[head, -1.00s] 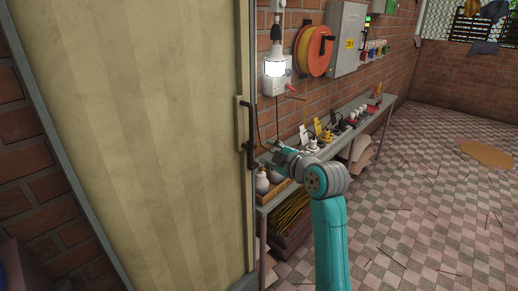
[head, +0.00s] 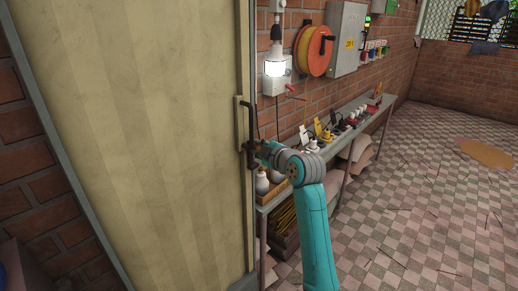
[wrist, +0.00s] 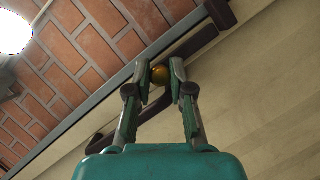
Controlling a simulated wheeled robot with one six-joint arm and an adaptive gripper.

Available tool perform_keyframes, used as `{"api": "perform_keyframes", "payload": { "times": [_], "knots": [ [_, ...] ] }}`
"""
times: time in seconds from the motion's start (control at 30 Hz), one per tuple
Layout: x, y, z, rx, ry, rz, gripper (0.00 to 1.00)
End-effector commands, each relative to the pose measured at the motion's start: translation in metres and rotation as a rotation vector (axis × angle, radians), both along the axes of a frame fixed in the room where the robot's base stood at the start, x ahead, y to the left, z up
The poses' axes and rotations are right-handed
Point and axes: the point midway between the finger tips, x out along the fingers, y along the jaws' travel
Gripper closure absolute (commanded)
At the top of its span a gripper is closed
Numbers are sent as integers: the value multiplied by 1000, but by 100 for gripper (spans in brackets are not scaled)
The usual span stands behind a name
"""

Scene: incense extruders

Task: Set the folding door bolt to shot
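The folding door (head: 150,140) is a tall cream panel filling the left of the head view. A dark bar handle (head: 251,130) stands on a pale plate at its right edge; the bar also crosses the wrist view (wrist: 200,38). A small round brass knob (wrist: 160,75), apparently the bolt's, sits beside the bar. My gripper (wrist: 160,78) has its two fingers on either side of this knob, spread apart, with what look like narrow gaps. In the head view my gripper (head: 259,147) is at the handle, its fingertips hard to make out. The bolt's rod and catch cannot be made out.
A narrow bench (head: 345,125) with plugs and switches runs along the brick wall to the right. An orange cable reel (head: 313,52), a grey cabinet (head: 346,38) and a lit lamp (head: 274,68) are on the wall. The tiled floor (head: 400,200) at right is largely open.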

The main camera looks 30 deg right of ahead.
Motion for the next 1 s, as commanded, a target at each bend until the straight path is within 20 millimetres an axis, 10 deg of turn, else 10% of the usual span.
{"api": "perform_keyframes", "payload": {
  "times": [0.93, 1.0],
  "knots": [
    [0, 0, -62, 1, 7, 1, 100],
    [0, 0, -63, 1, 8, 0, 62]
  ]
}}
